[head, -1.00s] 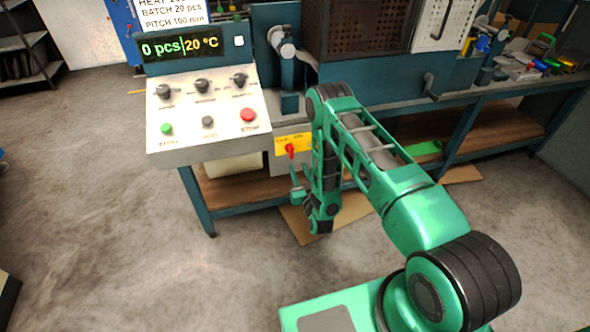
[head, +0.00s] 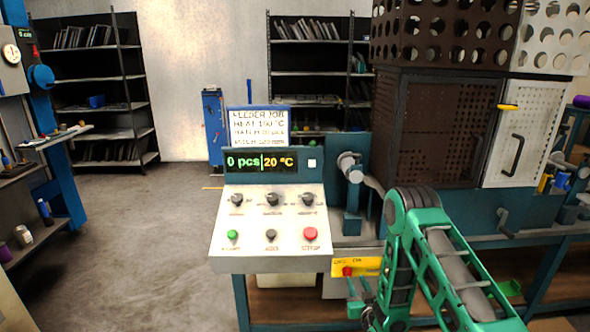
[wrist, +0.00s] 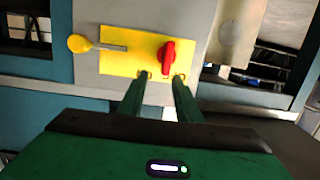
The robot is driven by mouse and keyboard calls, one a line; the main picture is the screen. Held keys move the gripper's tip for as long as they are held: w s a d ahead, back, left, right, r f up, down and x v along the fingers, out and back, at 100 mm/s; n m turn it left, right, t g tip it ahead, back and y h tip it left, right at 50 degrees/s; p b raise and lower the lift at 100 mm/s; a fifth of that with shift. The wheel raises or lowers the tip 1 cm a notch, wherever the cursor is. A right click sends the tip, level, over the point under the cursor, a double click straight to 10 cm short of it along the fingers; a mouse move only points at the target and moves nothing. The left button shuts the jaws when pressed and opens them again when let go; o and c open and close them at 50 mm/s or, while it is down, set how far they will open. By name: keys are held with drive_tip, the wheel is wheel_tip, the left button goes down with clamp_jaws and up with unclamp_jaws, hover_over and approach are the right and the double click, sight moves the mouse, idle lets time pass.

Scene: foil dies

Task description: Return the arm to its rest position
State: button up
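My green arm bends down at the right front of the control panel in the head view. My gripper (head: 358,287) is small and low there, just below the yellow switch plate (head: 362,264). In the wrist view my gripper (wrist: 163,78) shows two green fingers standing apart with nothing held between them, so it is open. The red rotary switch (wrist: 168,57) on the yellow plate (wrist: 116,63) lies just beyond the fingertips. I cannot tell whether the fingers touch the plate. The red switch also shows in the head view (head: 347,271).
The control panel (head: 268,223) has knobs and buttons; its display (head: 261,163) reads 0 pcs, 20 °C. A perforated dark cabinet (head: 436,125) stands behind my arm on the right. A yellow-knobbed lever (wrist: 80,43) is left of the switch. Open floor (head: 160,230) lies left.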

drive_tip(key=s+d+r+g+h, duration=0.1)
drive_tip(key=s+d+r+g, duration=0.15)
drive_tip(key=d+r, duration=0.5)
drive_tip(key=s+d+r+g+h, duration=0.1)
drive_tip(key=d+r+g, duration=0.35)
drive_tip(key=r, duration=0.55)
drive_tip(key=s+d+r+m+g, duration=0.1)
drive_tip(key=s+d+r+g, duration=0.1)
drive_tip(key=s+d+r, duration=0.45)
drive_tip(key=s+d+r+m+g, duration=0.1)
drive_tip(key=s+r+m+g, duration=0.15)
drive_tip(key=s, duration=0.65)
drive_tip(key=s+r+m+g, duration=0.1)
drive_tip(key=s+r, duration=0.1)
drive_tip(key=s, duration=0.8)
drive_tip(key=s+a+r+m+g+y, duration=0.1)
drive_tip(key=s+r+g, duration=0.1)
drive_tip(key=s, duration=0.8)
drive_tip(key=s+a+r+m+g, duration=0.1)
drive_tip(key=s+r, duration=0.3)
drive_tip(key=s, duration=0.7)
drive_tip(key=shift+a+m+g, duration=0.25)
drive_tip(key=shift+m+g, duration=0.1)
drive_tip(key=shift+s, duration=0.1)
drive_tip(key=shift+w+f, duration=0.25)
drive_tip(key=shift+w, duration=0.4)
